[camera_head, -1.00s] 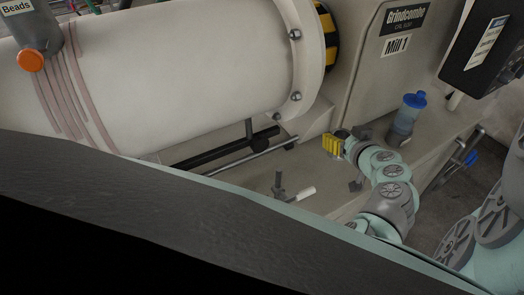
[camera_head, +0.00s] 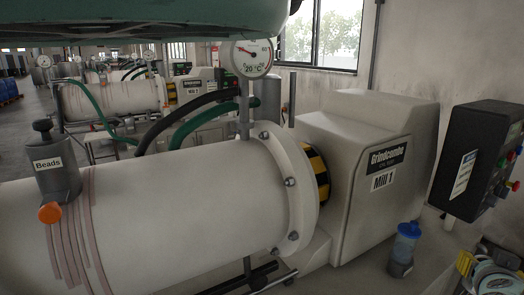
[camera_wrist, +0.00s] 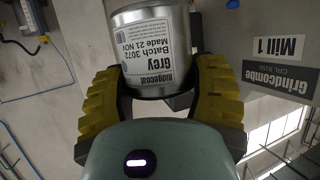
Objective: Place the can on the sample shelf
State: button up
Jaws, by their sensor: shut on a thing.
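In the wrist view, my gripper (camera_wrist: 160,88) has its yellow ribbed fingers on either side of a metal can (camera_wrist: 147,50). The can has a white label, upside down in this view, reading Ridgecoat, Grey, Batch 3072, Made 21 Nov. The can's far end is cut off by the top edge. I cannot make out the can there. I cannot identify the sample shelf in either view.
The Mill 1 housing (camera_head: 375,170) and white drum (camera_head: 185,215) fill the middle. A blue-lidded bottle (camera_head: 403,252) stands beside the housing, left of my gripper. A dark control box (camera_head: 476,160) hangs at the right. A Beads hopper (camera_head: 58,165) sits on the drum.

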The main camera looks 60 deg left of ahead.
jog(key=d+r+m+h+p, duration=0.1)
jog(key=d+r+m+h, duration=0.2)
jog(key=d, duration=0.6)
notch_tip(320, 180, up, 37)
jog(key=p, duration=3.8)
jog(key=shift+s+a+h, duration=0.15)
jog(key=shift+s+h, duration=0.1)
jog(key=shift+h, duration=0.15)
jog(key=shift+r, duration=0.1)
jog(key=shift+t, duration=0.3)
